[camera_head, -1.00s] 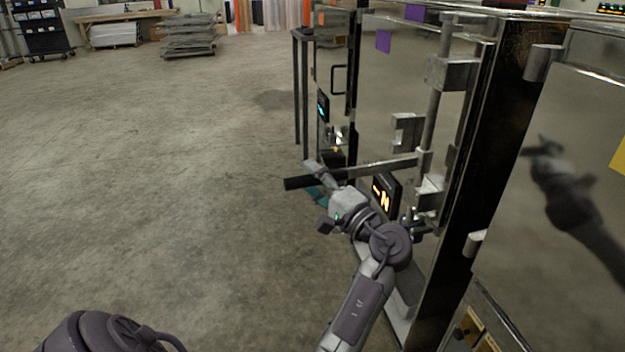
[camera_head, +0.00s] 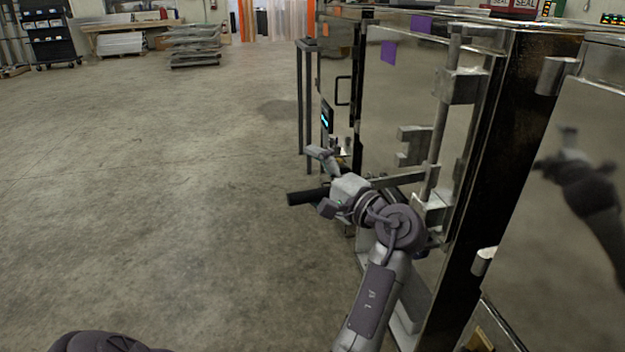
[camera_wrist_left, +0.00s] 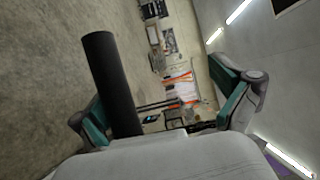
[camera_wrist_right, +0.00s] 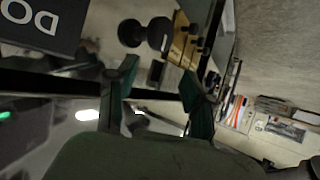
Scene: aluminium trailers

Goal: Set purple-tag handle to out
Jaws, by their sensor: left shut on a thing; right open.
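The purple tag (camera_head: 388,52) is on the metal trailer door (camera_head: 395,95). On this door a lever handle (camera_head: 303,197) with a black grip sticks out to the left from a vertical lock rod (camera_head: 440,125). My left gripper (camera_head: 320,181) is at the grip, one finger above and one below, and is shut on it. In the left wrist view the black grip (camera_wrist_left: 108,75) lies between the fingers, close to the left one. The gripper hides part of the lever. My right gripper (camera_wrist_right: 160,90) is open and empty, in the right wrist view only.
Another trailer door (camera_head: 550,200) stands close on the right and mirrors my arm. A second purple tag (camera_head: 421,24) is on top. Dark posts (camera_head: 303,100) stand past the door. The concrete floor at left is clear; stacked panels (camera_head: 195,45) lie far back.

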